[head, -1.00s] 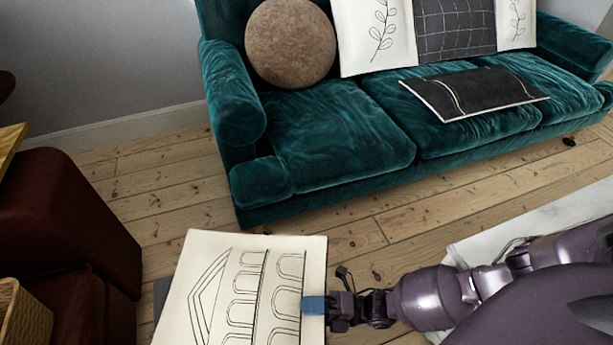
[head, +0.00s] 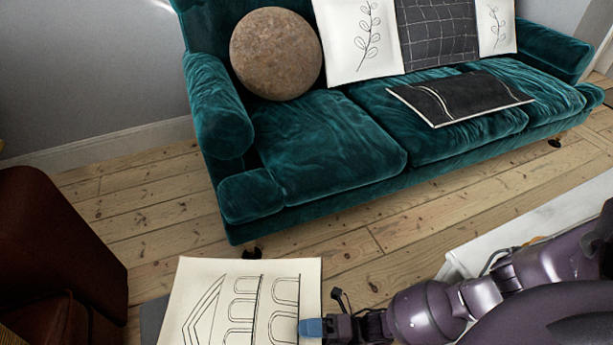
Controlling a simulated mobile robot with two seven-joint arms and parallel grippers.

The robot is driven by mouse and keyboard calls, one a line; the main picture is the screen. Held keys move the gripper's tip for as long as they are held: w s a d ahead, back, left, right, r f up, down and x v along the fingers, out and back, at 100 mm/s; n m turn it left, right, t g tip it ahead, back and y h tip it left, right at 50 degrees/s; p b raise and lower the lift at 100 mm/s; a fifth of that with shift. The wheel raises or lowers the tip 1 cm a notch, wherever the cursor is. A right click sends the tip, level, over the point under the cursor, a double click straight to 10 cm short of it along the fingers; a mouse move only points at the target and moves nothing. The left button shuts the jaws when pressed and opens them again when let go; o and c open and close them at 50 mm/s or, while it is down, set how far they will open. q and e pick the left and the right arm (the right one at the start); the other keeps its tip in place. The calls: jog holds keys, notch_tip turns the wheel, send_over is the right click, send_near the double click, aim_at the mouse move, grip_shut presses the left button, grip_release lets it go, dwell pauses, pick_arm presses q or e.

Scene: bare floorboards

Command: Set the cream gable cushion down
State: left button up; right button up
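The cream gable cushion (head: 236,275), with black line drawings of a gable and arches, is at the bottom of the head view, its lower part cut off by the picture edge. My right gripper (head: 312,328) comes in from the right and is at the cushion's right edge, one blue fingertip lying over its face. It is shut on the cushion; the other finger is hidden behind it. My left gripper is not in view.
A teal velvet sofa (head: 325,150) stands ahead. A round brown cushion (head: 275,54), leaf-print cushions (head: 357,38), a dark grid cushion (head: 436,32) and a flat black cushion (head: 458,97) are on it. Its left seat is clear. A dark red armchair (head: 55,245) stands left; floorboards (head: 165,215) lie between.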

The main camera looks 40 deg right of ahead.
jog(key=shift+o, duration=0.2)
jog(key=shift+r, duration=0.2)
jog(key=shift+s+d, duration=0.15)
jog(key=shift+d, duration=0.1)
jog(key=p+v, duration=0.1)
jog(key=v, duration=0.6)
jog(key=shift+a, duration=0.1)
